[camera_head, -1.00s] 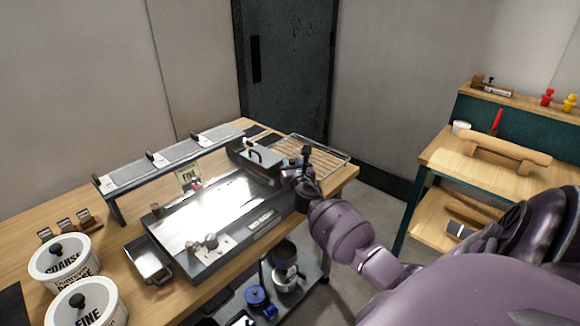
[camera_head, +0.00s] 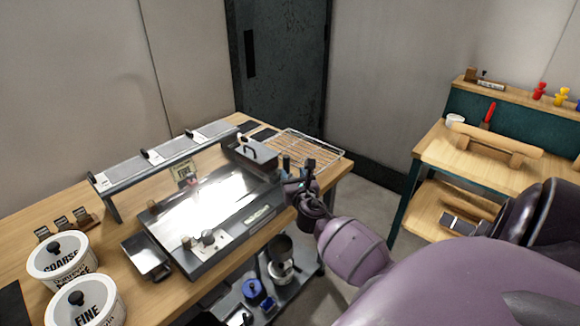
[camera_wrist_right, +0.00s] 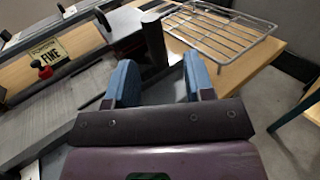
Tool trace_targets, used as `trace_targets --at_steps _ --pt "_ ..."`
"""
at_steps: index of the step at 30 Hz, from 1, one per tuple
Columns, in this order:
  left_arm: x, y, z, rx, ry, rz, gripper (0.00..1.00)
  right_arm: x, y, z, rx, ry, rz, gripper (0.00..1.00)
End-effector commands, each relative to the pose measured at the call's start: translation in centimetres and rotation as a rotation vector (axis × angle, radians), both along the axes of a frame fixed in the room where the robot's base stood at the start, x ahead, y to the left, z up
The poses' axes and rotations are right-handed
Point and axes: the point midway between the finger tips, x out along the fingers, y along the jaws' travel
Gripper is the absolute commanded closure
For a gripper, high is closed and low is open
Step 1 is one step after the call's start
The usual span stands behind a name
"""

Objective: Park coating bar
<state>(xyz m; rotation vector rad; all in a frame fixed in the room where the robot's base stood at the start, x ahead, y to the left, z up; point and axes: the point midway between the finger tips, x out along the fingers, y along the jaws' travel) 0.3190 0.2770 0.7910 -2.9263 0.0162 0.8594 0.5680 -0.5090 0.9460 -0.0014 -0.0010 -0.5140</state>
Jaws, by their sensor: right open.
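The coating machine has a shiny flat bed (camera_head: 215,210) on the wooden bench. A grey block with a dark handle (camera_head: 253,153) sits at its far end. I cannot tell for sure which part is the coating bar. My right gripper (camera_head: 294,170) is at the far right corner of the bed. In the right wrist view its blue-padded fingers (camera_wrist_right: 160,78) are apart with nothing between them. A dark upright cylinder (camera_wrist_right: 153,38) stands just beyond the fingertips, apart from them as far as I can see. My left gripper is not in view.
A wire rack (camera_head: 306,150) lies on the bench's far right corner. A long raised rail (camera_head: 165,155) runs behind the bed, near a FINE sign (camera_wrist_right: 48,52). COARSE (camera_head: 62,257) and FINE (camera_head: 86,303) tubs stand at the front left. A second workbench (camera_head: 490,160) is at the right.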

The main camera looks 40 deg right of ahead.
Motion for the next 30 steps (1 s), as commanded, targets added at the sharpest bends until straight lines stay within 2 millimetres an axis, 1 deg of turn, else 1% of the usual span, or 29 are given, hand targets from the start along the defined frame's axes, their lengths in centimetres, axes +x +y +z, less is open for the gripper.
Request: trace_targets --at_steps 1,3,8,26,30 --pt "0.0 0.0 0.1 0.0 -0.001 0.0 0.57 -0.6 0.4 0.0 0.0 0.0 0.001 0.52" --pt "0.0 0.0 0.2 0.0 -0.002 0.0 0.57 -1.2 0.7 0.0 0.001 0.0 0.001 0.52" --pt "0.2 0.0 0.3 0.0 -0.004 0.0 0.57 -2.0 1.1 0.0 0.001 0.0 0.0 0.52" --pt "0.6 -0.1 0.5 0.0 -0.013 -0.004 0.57 -2.1 1.2 0.0 0.001 0.0 0.0 0.52" --pt "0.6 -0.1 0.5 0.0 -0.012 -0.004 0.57 -2.1 1.2 0.0 0.045 -0.026 0.0 0.52"
